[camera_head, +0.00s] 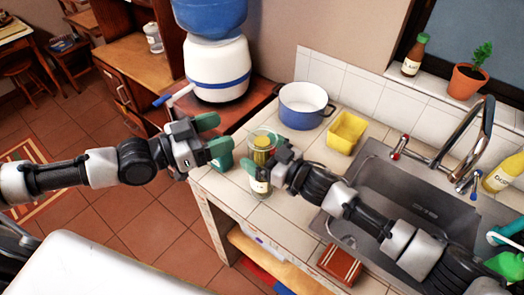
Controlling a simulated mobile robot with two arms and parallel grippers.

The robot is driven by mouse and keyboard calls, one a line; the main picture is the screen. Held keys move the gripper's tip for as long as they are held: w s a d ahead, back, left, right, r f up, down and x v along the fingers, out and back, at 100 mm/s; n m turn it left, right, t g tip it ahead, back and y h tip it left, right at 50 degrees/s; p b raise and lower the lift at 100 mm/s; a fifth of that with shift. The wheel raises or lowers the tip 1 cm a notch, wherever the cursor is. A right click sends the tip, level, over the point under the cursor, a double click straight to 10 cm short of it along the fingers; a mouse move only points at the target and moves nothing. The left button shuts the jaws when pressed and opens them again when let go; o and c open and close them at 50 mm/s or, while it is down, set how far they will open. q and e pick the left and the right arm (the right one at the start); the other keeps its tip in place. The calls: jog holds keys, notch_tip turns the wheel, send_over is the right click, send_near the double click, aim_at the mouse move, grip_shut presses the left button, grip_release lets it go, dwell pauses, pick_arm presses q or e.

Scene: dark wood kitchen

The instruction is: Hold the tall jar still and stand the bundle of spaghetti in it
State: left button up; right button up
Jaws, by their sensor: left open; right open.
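The tall jar (261,186) is clear with a pale label and stands upright near the front left of the tiled counter. A yellowish bundle, which looks like the spaghetti (262,144), shows upright in its upper part; I cannot tell how deep it sits. My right gripper (263,161) is open, with its green fingers close around the jar; I cannot tell if they touch it. My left gripper (217,137) is open and empty, to the left of the jar and apart from it. The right gripper hides the jar's middle.
A steel sink (412,200) lies to the right. A large white and blue water container (218,72) stands back left. Some counter before the sink is bare.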

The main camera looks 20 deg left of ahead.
jog(key=v, duration=1.2)
